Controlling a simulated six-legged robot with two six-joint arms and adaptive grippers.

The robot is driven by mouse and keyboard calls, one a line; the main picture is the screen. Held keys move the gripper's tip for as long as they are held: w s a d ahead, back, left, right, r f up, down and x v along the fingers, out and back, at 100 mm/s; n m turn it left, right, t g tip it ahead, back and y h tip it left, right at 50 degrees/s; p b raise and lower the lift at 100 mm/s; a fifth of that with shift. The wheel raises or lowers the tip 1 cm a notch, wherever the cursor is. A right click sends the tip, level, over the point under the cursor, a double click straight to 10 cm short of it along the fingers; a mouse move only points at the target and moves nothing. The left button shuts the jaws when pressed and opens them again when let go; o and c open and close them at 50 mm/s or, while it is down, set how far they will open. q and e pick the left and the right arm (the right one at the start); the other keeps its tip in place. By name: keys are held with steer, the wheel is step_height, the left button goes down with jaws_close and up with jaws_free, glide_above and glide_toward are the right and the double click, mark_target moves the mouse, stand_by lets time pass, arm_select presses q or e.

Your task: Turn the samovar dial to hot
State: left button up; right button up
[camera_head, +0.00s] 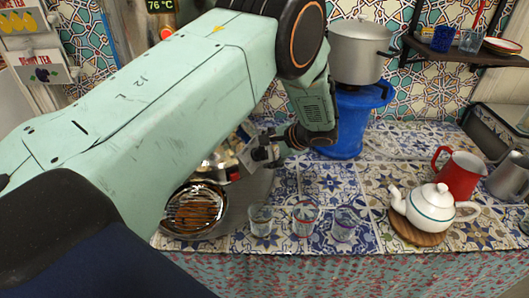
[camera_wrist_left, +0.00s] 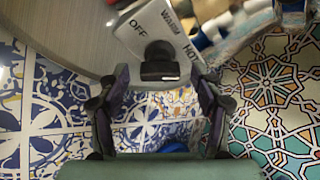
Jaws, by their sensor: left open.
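The samovar's dial (camera_wrist_left: 160,62) is a black knob on a silver plate (camera_wrist_left: 150,22) marked OFF, WARM and HOT in the left wrist view. Which mark the knob points to is hard to tell. My left gripper (camera_wrist_left: 163,78) is open, with one finger on each side of the knob and a gap to both. In the head view my left gripper (camera_head: 264,155) is beside the silver plate (camera_head: 247,158). My left arm hides most of the samovar there. My right gripper is not in view.
Several glasses (camera_head: 303,218) stand near the table's front edge. A white teapot (camera_head: 430,207) sits on a wooden board (camera_head: 418,236), with a red pitcher (camera_head: 459,175) behind it. A blue stand (camera_head: 345,130) bears a metal pot (camera_head: 357,50). A round metal tray (camera_head: 195,211) holds coils.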

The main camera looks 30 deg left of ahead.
arm_select(q)
steer(key=shift+x, duration=0.9)
steer(key=c, duration=1.2)
steer(key=shift+o, duration=0.2)
steer(key=shift+n+b, duration=0.4)
steer(key=shift+b, duration=0.4)
steer(key=o, duration=1.2)
steer(key=shift+c, duration=0.2)
